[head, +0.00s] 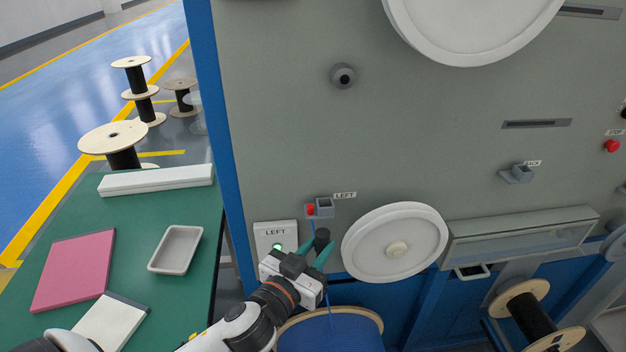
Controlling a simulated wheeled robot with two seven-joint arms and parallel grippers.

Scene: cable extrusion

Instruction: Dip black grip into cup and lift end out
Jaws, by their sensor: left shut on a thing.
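My left gripper (321,246), with teal fingers, is shut on the black grip (322,234) in front of the grey machine. The small grey cup (324,206) is fixed to the machine panel just above the grip, with a red part at its left side. The grip is below the cup in the picture; I cannot tell its distance from the panel. A thin blue cable (313,228) shows beside the grip, and its end is hard to make out. My right gripper is not in view.
A white wheel (395,243) is right of the gripper. A spool of blue cable (330,330) stands below. A green table (130,221) with a tray (176,249) is further left. A similar cup marked BACK (518,174) is to the right.

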